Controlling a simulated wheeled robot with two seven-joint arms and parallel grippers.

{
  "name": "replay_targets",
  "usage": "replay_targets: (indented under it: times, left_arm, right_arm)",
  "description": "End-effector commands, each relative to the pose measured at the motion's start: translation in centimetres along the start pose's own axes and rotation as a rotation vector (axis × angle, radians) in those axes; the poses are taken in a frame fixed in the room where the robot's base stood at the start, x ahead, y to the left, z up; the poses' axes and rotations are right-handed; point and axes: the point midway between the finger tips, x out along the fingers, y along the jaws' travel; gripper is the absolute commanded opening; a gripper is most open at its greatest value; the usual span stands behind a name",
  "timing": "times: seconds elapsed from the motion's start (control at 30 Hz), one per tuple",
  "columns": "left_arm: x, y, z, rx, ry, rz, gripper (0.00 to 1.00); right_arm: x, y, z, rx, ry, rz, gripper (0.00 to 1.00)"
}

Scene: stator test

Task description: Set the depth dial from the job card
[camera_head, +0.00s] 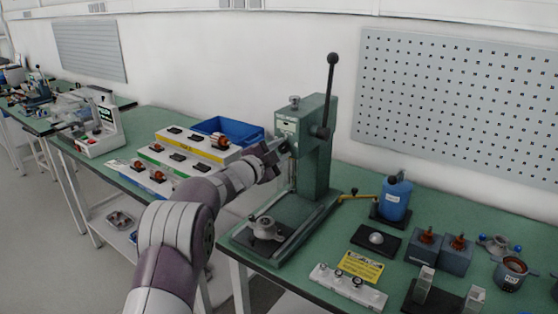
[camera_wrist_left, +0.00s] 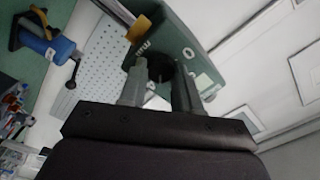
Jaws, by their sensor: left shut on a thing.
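The green press (camera_head: 316,150) with a long black lever stands on the bench, at the middle of the head view. My left gripper (camera_head: 274,158) reaches its left side. In the left wrist view the two grey fingers (camera_wrist_left: 160,88) are shut on a dark round knob, which looks like the depth dial (camera_wrist_left: 157,75), beside the green press body (camera_wrist_left: 180,40). The fingers hide part of the dial, and its marks cannot be read. A yellow card (camera_head: 361,266), perhaps the job card, lies near the bench front; its text is too small to read. My right gripper is not in view.
A blue bottle (camera_head: 396,197) with a yellow arm near it stands right of the press. Dark blocks (camera_head: 454,254) and a white strip with knobs (camera_head: 346,287) are on the right bench. A blue bin (camera_head: 228,129) and part racks (camera_head: 182,155) stand left of the press.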

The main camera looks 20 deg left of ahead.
Motion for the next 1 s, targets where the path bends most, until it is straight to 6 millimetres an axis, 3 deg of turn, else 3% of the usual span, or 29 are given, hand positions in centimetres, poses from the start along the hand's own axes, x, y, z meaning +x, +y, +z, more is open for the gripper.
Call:
replay_targets:
  times: [0.3, 1.0]
  left_arm:
    - [0.0, 0.4, 0.2, 0.185, -0.002, 0.003, 0.02]
    - [0.0, 0.3, 0.2, 0.267, -0.004, 0.005, 0.02]
  right_arm:
    - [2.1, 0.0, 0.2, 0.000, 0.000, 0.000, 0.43]
    - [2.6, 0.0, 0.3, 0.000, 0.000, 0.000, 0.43]
